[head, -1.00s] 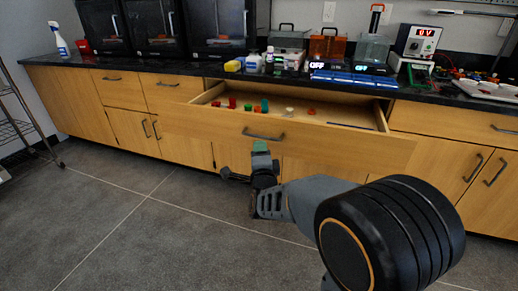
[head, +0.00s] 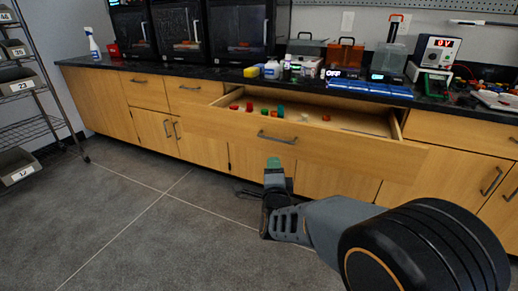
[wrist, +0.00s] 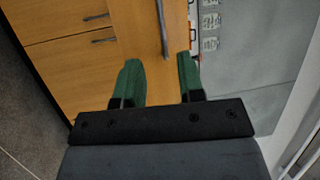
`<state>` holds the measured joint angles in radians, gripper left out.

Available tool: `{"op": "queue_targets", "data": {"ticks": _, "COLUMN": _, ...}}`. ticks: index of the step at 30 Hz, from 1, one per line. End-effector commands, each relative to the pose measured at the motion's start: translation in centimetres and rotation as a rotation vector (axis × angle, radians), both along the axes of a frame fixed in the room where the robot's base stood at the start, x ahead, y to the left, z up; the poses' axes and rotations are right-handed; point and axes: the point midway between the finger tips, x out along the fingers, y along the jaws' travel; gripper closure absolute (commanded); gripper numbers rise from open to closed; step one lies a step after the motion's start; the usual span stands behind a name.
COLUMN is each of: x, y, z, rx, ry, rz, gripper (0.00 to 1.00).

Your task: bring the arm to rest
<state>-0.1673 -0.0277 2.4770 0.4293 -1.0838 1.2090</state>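My gripper (wrist: 160,82) shows in the wrist view with its two green fingertips apart and nothing between them. In the head view my gripper (head: 274,165) hangs in front of the open drawer (head: 300,145), low and apart from it. The drawer's dark bar handle (head: 277,137) lies just above and behind the gripper in that view. In the wrist view a bar handle (wrist: 162,28) lies beyond the fingertips, and I cannot tell how far off it is.
The open drawer holds several small red, green and teal pieces and a white one (head: 305,117). The black counter (head: 215,92) carries printers, bottles and a power supply (head: 437,50). A wire shelf (head: 38,90) stands at the left. The grey floor at front left is clear.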

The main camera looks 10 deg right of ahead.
Motion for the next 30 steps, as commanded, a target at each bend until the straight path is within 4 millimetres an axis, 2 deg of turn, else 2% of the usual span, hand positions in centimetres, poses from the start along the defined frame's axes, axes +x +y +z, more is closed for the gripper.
{"op": "queue_targets", "data": {"ticks": 1, "x": 0.0, "y": 0.0, "z": 1.6, "rx": -0.014, "ry": 0.020, "rz": 0.007, "gripper": 0.64}}
{"op": "queue_targets", "data": {"ticks": 8, "x": -0.5, "y": 1.0, "z": 8.7, "rx": -0.199, "ry": 0.265, "rz": 0.107, "gripper": 0.64}}
{"op": "queue_targets", "data": {"ticks": 14, "x": -2.5, "y": 2.0, "z": 14.8, "rx": -0.446, "ry": 0.529, "rz": 0.257, "gripper": 0.64}}
{"op": "queue_targets", "data": {"ticks": 20, "x": -6.2, "y": 2.2, "z": 20.8, "rx": -0.701, "ry": 0.768, "rz": 0.438, "gripper": 0.64}}
{"op": "queue_targets", "data": {"ticks": 24, "x": -9.5, "y": 1.8, "z": 25.1, "rx": -0.879, "ry": 0.927, "rz": 0.575, "gripper": 0.64}}
{"op": "queue_targets", "data": {"ticks": 30, "x": -14.3, "y": 0.9, "z": 30.3, "rx": -1.085, "ry": 1.110, "rz": 0.774, "gripper": 0.64}}
